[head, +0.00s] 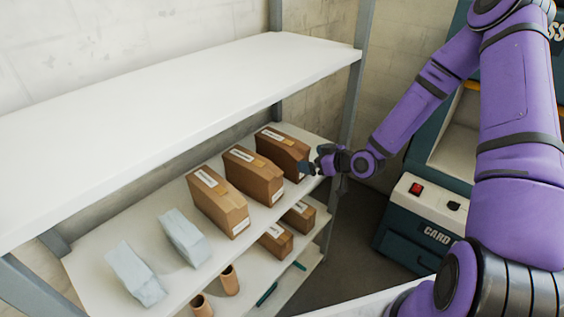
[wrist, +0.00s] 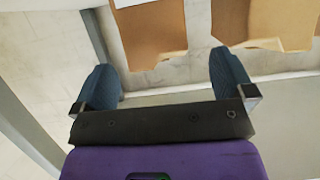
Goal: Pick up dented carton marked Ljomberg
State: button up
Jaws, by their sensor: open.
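Three brown cartons with white labels stand in a row on the middle shelf in the head view: a far one (head: 283,150), a middle one (head: 253,174) and a near one (head: 219,203). The label print is too small to read, so I cannot tell which is marked Ljomberg. My gripper (head: 310,166) is at the front of the far carton. In the wrist view my gripper (wrist: 162,68) is open, its two blue fingers apart with nothing between them. A brown carton (wrist: 150,30) with an uneven edge lies just ahead of the gap.
Another carton (wrist: 275,22) is close on the right in the wrist view. Two pale wrapped packs (head: 184,237) stand left of the cartons. The white upper shelf (head: 170,125) hangs above. Smaller cartons (head: 276,241) sit on a lower shelf, and a card machine (head: 425,225) stands at right.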

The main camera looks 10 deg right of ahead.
jog(key=shift+w+r+x, duration=0.1)
jog(key=shift+x, duration=1.35)
jog(key=shift+w+r+x, duration=0.15)
jog(key=shift+x, duration=1.25)
jog(key=shift+d, duration=0.15)
jog(key=shift+c, duration=0.2)
jog(key=c, duration=1.1)
